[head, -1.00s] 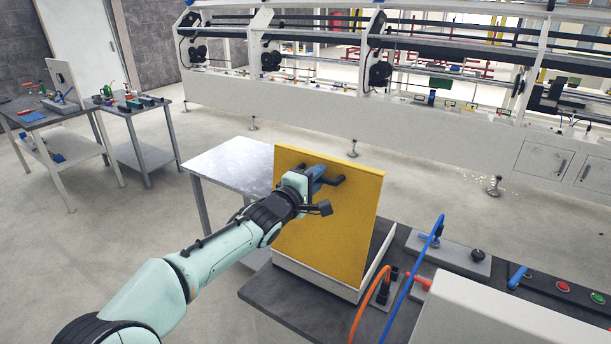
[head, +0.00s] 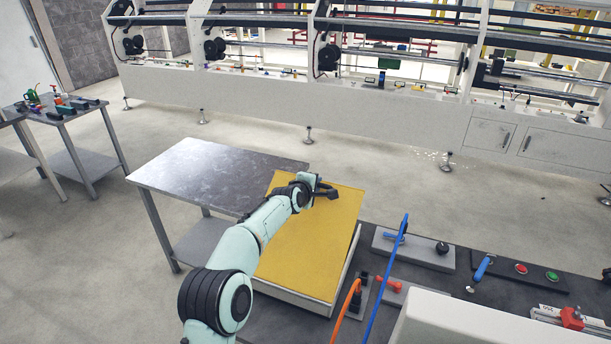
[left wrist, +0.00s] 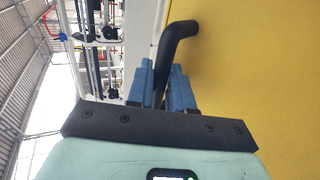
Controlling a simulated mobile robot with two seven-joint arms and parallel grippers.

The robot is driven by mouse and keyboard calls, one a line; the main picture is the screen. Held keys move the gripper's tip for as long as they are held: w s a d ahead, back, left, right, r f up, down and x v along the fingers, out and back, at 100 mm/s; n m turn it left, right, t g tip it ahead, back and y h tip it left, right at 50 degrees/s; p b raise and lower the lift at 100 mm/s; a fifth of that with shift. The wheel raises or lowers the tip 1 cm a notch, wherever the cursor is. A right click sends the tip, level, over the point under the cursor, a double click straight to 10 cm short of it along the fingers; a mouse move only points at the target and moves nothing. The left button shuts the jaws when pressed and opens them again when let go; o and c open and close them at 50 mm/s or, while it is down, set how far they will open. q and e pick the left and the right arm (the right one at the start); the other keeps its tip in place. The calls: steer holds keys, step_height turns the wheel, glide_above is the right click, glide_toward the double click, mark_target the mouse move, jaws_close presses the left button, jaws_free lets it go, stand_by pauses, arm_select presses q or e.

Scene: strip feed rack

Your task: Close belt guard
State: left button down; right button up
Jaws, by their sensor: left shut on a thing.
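The belt guard is a flat yellow panel (head: 300,245) with a black bar handle near its far edge. In the head view it leans far back over a low white frame (head: 292,297), with its near edge at the frame. Its far edge looks raised, though the exact gap is hard to tell. My left gripper (head: 318,188) is at the handle by the far edge. In the left wrist view its blue fingers (left wrist: 163,85) are shut on the black handle (left wrist: 180,42), beside the yellow panel (left wrist: 255,70). My right gripper is not in view.
A grey metal table (head: 205,175) adjoins on the left. On the dark bench to the right are a blue cable (head: 388,275), an orange cable (head: 345,312), a lever plate (head: 415,250) and red and green buttons (head: 536,271). A long white machine (head: 260,110) stands behind across open floor.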

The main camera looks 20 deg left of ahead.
arm_select(q)
steer(key=shift+g, duration=0.8)
steer(key=shift+w+d+f, duration=0.1)
steer(key=shift+w+f, duration=1.4)
steer(key=shift+f, duration=0.1)
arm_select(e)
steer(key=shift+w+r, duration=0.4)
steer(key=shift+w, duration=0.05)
arm_select(q)
steer(key=c, duration=1.2)
jaws_free()
steer(key=shift+c, duration=0.2)
steer(key=shift+o, duration=0.5)
steer(key=shift+w+f, duration=0.1)
steer(key=shift+f, duration=0.15)
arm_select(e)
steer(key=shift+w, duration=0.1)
